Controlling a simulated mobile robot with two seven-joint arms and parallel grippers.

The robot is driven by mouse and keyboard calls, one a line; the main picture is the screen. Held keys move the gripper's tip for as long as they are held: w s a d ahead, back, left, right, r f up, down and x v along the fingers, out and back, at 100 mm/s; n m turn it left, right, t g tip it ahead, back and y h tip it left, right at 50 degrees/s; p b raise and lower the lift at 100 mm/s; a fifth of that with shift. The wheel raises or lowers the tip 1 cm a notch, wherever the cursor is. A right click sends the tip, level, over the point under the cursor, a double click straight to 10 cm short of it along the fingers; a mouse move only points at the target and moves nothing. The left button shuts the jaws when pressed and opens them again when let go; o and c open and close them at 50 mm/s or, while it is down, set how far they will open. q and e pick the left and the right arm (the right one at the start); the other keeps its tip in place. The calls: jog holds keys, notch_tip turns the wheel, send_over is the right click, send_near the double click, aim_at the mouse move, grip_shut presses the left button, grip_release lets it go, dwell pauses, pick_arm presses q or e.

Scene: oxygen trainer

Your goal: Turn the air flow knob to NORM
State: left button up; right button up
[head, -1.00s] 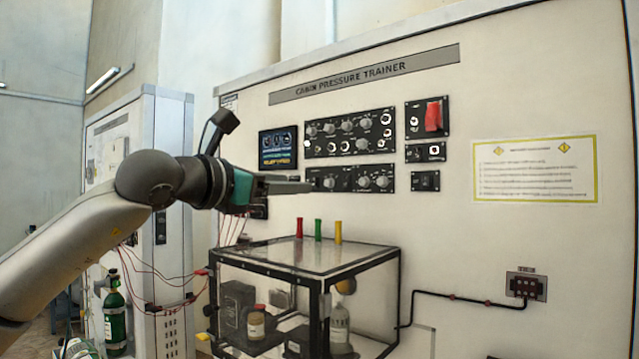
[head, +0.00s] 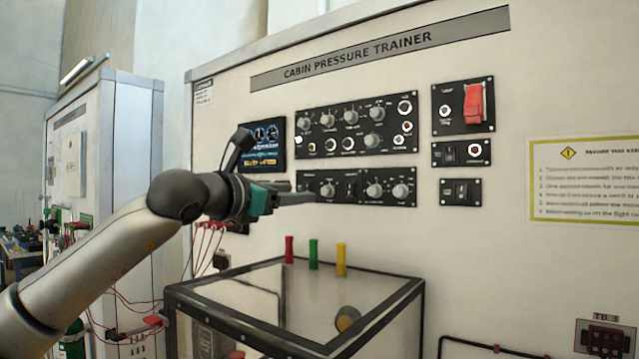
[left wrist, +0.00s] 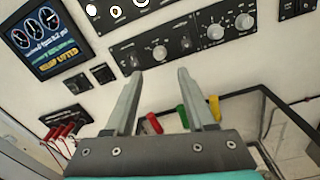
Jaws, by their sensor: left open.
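The lower black knob panel (head: 345,197) is on the white trainer wall, with several grey knobs. Its left knob (head: 327,190) is just above my gripper's tips, and it shows in the left wrist view (left wrist: 159,52) beyond the gap between the fingers. Two more knobs (head: 374,190) are on the panel's right half. The labels are too small to read, so I cannot tell which knob is air flow or where it points. My left gripper (head: 312,198) is open and empty; in the left wrist view its fingers (left wrist: 160,78) point at the panel without touching a knob. My right gripper is not in view.
A larger knob panel (head: 357,125) is above, with a display (head: 262,146) to its left. A red guarded switch (head: 474,104) is at the upper right. Red, green and yellow posts stand on the clear box (head: 295,290) below my gripper.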

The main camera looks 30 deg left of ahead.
aim_at(324, 192)
pick_arm(q)
jog(key=w+p, duration=0.1)
jog(key=w, duration=0.2)
jog(key=w+p, duration=0.1)
jog(key=w, duration=0.3)
jog(key=shift+w+d+r+p, duration=0.15)
jog(key=shift+w+p, duration=0.1)
jog(key=shift+p, duration=0.1)
jog(key=shift+w, duration=0.7)
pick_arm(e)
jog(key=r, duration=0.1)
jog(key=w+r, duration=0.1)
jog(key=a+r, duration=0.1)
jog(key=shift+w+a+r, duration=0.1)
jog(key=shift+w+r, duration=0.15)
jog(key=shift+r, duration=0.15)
pick_arm(q)
jog(key=c, duration=0.4)
grip_shut()
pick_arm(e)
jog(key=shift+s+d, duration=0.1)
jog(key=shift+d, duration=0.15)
